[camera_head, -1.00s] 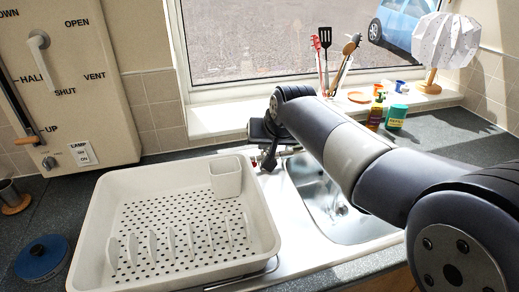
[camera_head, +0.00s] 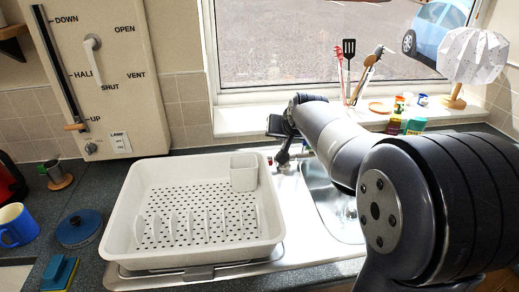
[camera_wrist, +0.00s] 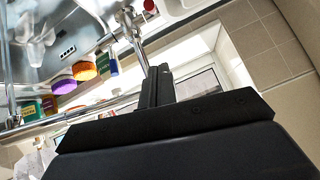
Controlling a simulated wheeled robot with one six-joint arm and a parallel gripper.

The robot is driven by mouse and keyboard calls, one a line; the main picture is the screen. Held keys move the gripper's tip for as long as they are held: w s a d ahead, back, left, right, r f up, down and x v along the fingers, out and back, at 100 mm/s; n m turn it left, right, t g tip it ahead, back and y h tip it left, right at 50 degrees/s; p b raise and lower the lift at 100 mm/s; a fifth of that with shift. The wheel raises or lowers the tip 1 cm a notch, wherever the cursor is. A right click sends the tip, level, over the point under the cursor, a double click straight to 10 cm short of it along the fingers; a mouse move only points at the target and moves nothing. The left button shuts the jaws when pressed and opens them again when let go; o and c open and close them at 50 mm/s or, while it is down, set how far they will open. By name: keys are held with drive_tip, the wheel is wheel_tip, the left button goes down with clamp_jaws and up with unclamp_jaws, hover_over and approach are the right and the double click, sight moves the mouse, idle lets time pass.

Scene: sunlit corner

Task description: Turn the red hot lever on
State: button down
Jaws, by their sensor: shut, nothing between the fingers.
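A small red spot, seemingly the red hot lever (camera_head: 270,160), shows at the back edge of the sink, just left of my gripper (camera_head: 283,157). In the wrist view a red-capped part (camera_wrist: 149,5) shows at the top edge, beside the base of the chrome tap (camera_wrist: 139,42). My gripper (camera_wrist: 160,72) is shut and empty, its fingertips close to the tap; I cannot tell whether they touch it. My gripper and arm hide most of the tap in the head view.
A white dish rack (camera_head: 125,225) fills the drainer left of the sink basin (camera_head: 325,200). Bottles (camera_head: 414,126) and a utensil holder stand by the window. A lever panel (camera_head: 110,75) hangs on the left wall. A blue mug (camera_head: 17,226) sits at far left.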

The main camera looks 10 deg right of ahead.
drive_tip(key=p, duration=0.2)
hover_over(272, 163)
drive_tip(key=w+d, duration=0.1)
drive_tip(key=w, duration=0.2)
wheel_tip(272, 163, down, 7)
drive_tip(key=s+f, duration=0.2)
drive_tip(key=f, duration=0.1)
drive_tip(key=shift+a, duration=0.35)
drive_tip(key=shift+s, duration=0.1)
drive_tip(key=s+f+b, duration=0.1)
drive_tip(key=f+b, duration=0.1)
drive_tip(key=b, duration=0.1)
drive_tip(key=shift+s+f, duration=0.1)
drive_tip(key=shift+s, duration=0.05)
